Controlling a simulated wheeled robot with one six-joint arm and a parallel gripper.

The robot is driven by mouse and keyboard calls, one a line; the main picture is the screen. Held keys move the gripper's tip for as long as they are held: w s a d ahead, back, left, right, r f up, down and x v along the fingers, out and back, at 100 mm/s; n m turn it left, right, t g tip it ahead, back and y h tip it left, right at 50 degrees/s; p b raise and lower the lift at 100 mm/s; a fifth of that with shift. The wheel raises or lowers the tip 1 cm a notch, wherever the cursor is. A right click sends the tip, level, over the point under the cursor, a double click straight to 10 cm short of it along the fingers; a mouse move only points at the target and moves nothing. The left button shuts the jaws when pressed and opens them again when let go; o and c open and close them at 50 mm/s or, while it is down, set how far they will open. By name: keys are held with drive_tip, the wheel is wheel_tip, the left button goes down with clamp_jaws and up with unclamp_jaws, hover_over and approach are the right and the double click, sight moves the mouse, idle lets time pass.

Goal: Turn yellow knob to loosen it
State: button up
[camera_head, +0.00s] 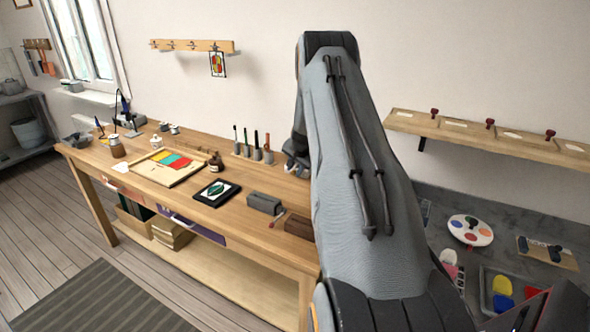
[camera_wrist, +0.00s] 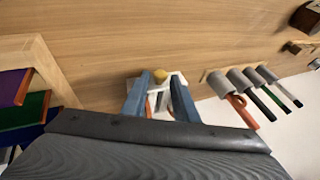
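In the wrist view a small round yellow knob (camera_wrist: 160,76) sits on a white fitting (camera_wrist: 178,81) near the wooden tabletop. My gripper (camera_wrist: 160,78) has its two blue-grey fingers apart, one on each side of the knob in the picture. Gaps show between the knob and the fingers, so it does not look gripped. Its depth relative to the tips is hard to judge. In the head view my gripper (camera_head: 297,160) is at the back of the workbench, partly behind my arm; the knob is hidden there.
On the workbench (camera_head: 190,225), a row of tool cups (camera_head: 257,154) stands left of my gripper; the cups (camera_wrist: 251,77) also show in the wrist view. A tablet (camera_head: 217,192), a grey box (camera_head: 264,203) and a wooden tray (camera_head: 148,177) lie left and nearer.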

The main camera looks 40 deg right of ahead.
drive_tip(key=shift+w+d+f, duration=0.1)
drive_tip(key=shift+w+f, duration=0.25)
drive_tip(key=shift+f, duration=0.3)
clamp_jaws()
